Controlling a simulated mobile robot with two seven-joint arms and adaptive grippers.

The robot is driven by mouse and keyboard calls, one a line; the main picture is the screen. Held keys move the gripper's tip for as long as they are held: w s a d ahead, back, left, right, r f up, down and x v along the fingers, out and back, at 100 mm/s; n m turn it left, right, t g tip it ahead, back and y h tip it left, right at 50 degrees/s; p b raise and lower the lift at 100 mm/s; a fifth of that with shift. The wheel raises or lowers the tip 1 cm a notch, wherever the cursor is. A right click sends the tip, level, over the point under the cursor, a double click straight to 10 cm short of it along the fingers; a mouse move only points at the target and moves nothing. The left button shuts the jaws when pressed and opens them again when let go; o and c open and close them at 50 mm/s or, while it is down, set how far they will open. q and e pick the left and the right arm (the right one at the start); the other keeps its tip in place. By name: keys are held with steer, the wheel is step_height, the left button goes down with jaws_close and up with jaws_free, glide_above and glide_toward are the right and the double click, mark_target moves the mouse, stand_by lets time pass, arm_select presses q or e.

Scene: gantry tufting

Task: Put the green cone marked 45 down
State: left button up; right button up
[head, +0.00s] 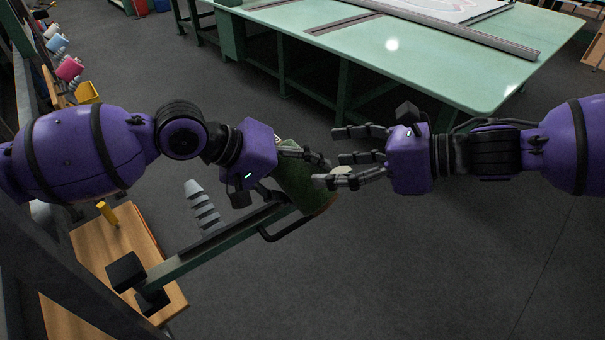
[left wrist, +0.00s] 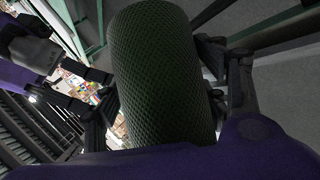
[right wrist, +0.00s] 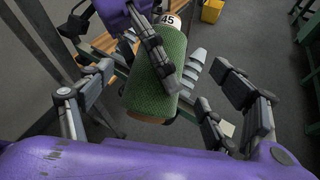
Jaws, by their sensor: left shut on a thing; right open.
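The green cone (head: 308,188) is held up in the air in my left gripper (head: 310,158), tilted in the head view. Its white end marked 45 (right wrist: 168,19) shows in the right wrist view, above the green textured body (right wrist: 160,85). In the left wrist view, the fingers of my left gripper (left wrist: 168,85) press on both sides of the cone (left wrist: 160,60). My right gripper (head: 334,155) is open, its fingers pointing at the cone from the right. In the right wrist view, its fingers (right wrist: 160,105) are spread wide on either side of the cone, apart from it.
A green bar (head: 215,245) with black ends and a curved black handle runs below the cone. A grey stepped piece (head: 203,208) stands beside it. A wooden table (head: 90,245) is at lower left. A large green table (head: 440,65) is at the back. The floor at lower right is clear.

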steer(key=w+d+f+h, duration=0.2)
steer(key=w+d+f, duration=0.1)
steer(key=d+f, duration=0.9)
steer(key=s+a+f+m+t, duration=0.1)
steer(key=s+a+f+m, duration=0.2)
steer(key=a+f+m, duration=0.25)
steer(key=s+a+f+m+t+y, duration=0.1)
steer(key=s+a+f+m, duration=0.1)
steer(key=a+f+m, duration=0.35)
steer(key=s+a+f+m+t, duration=0.1)
steer(key=s+a+f+m, duration=0.25)
steer(key=a+m, duration=0.4)
steer(key=s+d+f+m+h, duration=0.5)
steer(key=s+d+f+m, duration=0.3)
steer(key=m, duration=0.6)
steer(key=s+d+f+m+h, duration=0.6)
steer(key=s+d+f+m, duration=0.2)
steer(key=m, duration=0.6)
steer(key=shift+s+d+f, duration=0.15)
steer(key=shift+s+f, duration=0.2)
steer(key=shift+s, duration=0.85)
